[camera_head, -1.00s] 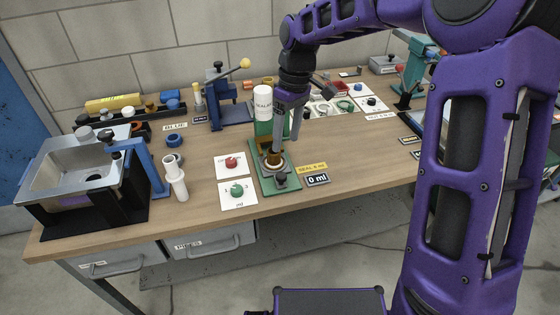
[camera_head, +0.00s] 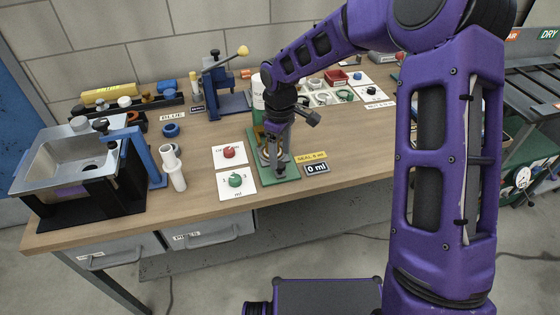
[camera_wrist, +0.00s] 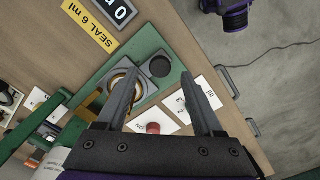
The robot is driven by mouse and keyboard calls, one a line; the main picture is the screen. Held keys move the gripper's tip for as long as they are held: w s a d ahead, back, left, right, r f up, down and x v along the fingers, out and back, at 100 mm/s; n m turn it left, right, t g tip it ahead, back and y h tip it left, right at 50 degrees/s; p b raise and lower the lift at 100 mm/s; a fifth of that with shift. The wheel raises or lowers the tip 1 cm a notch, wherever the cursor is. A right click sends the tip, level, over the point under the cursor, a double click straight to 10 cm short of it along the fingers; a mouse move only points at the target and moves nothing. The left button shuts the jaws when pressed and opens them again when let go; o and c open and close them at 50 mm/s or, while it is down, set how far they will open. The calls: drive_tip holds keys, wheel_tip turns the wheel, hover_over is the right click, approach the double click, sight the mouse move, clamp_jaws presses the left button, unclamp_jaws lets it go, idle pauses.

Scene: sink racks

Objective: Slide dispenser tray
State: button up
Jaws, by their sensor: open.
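The dispenser has a green base (camera_head: 291,172) on the bench, with its white bottle (camera_head: 258,92) mostly hidden behind my arm. In the wrist view, the grey dispenser tray (camera_wrist: 143,87) lies on the green base. It carries a brass-coloured ring (camera_wrist: 113,86) and a round black knob (camera_wrist: 160,67) at its front end. My gripper (camera_head: 279,166) points down over the front of the tray. In the wrist view, its open fingers (camera_wrist: 162,78) lie on either side of the line to the knob, with nothing held. Whether they touch the knob I cannot tell.
White cards with a red button (camera_head: 229,152) and a green button (camera_head: 235,180) lie left of the base. A "SEAL 6 ml" label (camera_head: 311,157) and a "0 ml" display (camera_head: 317,169) lie right. White pipe pieces (camera_head: 175,170) stand further left. The bench front is clear.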

drive_tip(key=shift+f, duration=1.35)
clamp_jaws()
idle(0.4)
